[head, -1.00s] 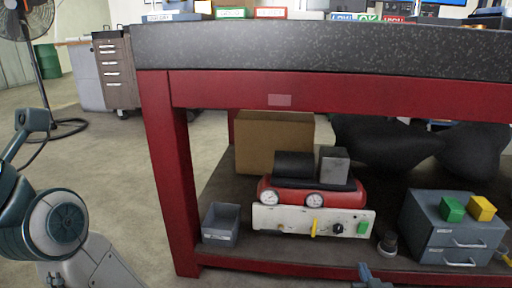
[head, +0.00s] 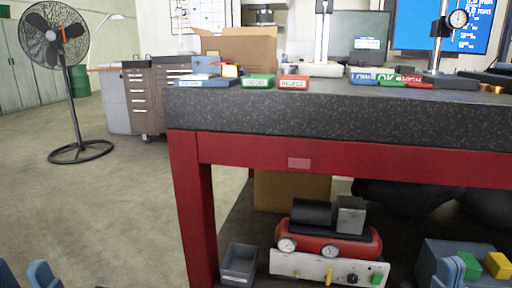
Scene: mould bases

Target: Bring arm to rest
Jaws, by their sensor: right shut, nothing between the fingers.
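My right gripper (head: 449,273) shows at the bottom right edge, low in front of the workbench's under-shelf. Its fingers are shut with nothing between them; the rest of it is cut off by the picture's edge.
The dark granite bench top (head: 330,112) on a red frame (head: 195,215) fills the right side. A red compressor (head: 325,243) and a grey bin (head: 239,262) sit below. A fan (head: 68,90) stands at left.

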